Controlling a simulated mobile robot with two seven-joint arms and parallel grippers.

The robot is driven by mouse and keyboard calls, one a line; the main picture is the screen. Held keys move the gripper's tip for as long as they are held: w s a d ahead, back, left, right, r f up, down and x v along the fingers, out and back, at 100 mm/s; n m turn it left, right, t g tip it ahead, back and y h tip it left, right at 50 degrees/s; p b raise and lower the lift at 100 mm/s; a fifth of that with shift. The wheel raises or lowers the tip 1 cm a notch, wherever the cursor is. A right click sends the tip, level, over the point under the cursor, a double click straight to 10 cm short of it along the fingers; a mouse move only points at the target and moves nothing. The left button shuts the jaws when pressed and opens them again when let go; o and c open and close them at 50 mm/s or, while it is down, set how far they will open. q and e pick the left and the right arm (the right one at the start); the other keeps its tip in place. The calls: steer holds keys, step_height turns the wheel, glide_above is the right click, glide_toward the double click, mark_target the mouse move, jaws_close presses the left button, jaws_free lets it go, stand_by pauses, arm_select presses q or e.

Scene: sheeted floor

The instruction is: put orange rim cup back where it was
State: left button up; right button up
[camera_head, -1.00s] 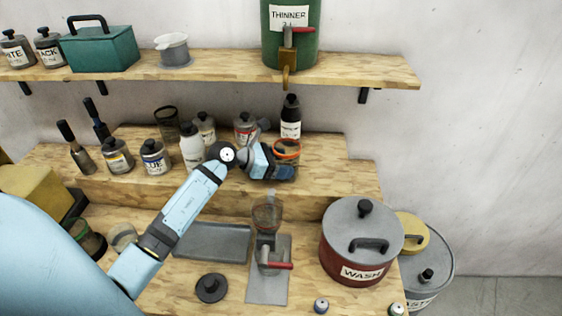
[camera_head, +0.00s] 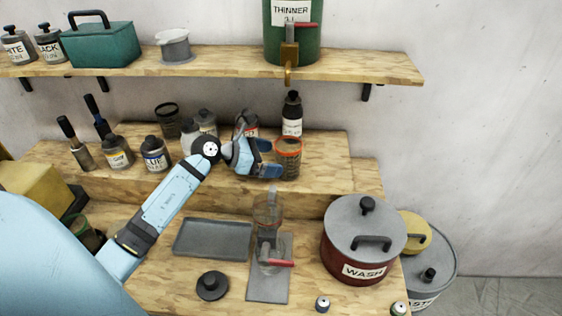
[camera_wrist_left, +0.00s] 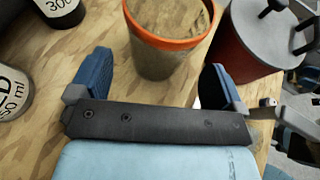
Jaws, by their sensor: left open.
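The orange rim cup (camera_head: 287,160) stands upright on the raised wooden step, near its right part. In the left wrist view the cup (camera_wrist_left: 165,42) shows its orange rim and brownish inside, just beyond the fingertips. My left gripper (camera_head: 272,160) is open and empty, to the left of the cup in the head view. In the left wrist view the blue fingers of my left gripper (camera_wrist_left: 158,80) are spread wide, with the cup in front of the gap between them. My right gripper is not in view.
A black-capped bottle (camera_head: 292,115) stands behind the cup. Several labelled jars and a dark-rimmed cup (camera_head: 168,120) stand to the left. Below are a grey tray (camera_head: 213,238), a clamp stand (camera_head: 268,270) and the red WASH pot (camera_head: 362,240). The step right of the cup is clear.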

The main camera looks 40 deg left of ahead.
arm_select(q)
steer(key=b+v, duration=0.1)
steer(key=v, duration=0.5)
steer(key=shift+s+a, duration=0.15)
steer(key=shift+s, duration=0.15)
steer(key=shift+s+a+r+b, duration=0.3)
steer(key=shift+s+r, duration=0.05)
steer(key=shift+s, duration=0.05)
steer(key=shift+r, duration=0.1)
